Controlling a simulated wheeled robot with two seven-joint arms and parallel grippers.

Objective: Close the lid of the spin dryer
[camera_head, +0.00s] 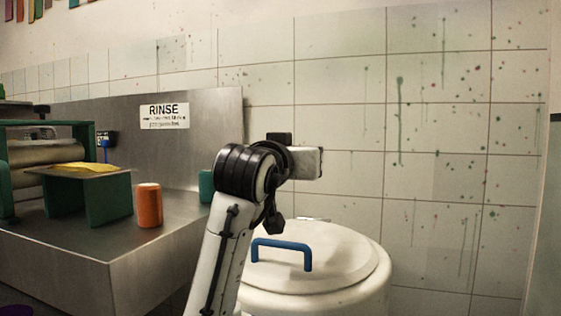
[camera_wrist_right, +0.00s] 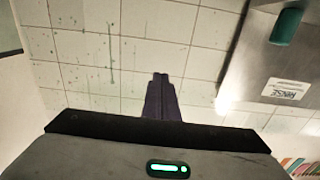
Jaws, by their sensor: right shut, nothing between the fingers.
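The spin dryer (camera_head: 330,300) is a white round tub at the lower middle of the head view. Its pale round lid (camera_head: 345,262) lies over the top, with a blue bar handle (camera_head: 282,243) on it. I see no clear gap under the lid's visible edge, but my arm covers its left side. My right arm rises in front of the dryer, with its wrist above the lid. My right gripper (camera_wrist_right: 160,77) shows in the wrist view with its dark fingers together and empty, pointing at the tiled wall. My left gripper is not in view.
A steel counter (camera_head: 100,240) stands left of the dryer. It bears an orange cylinder (camera_head: 149,206), a green stand (camera_head: 108,200) with a yellow cloth (camera_head: 85,168), and a teal item (camera_head: 206,187). A RINSE sign (camera_head: 164,115) is behind. Right of the dryer looks free.

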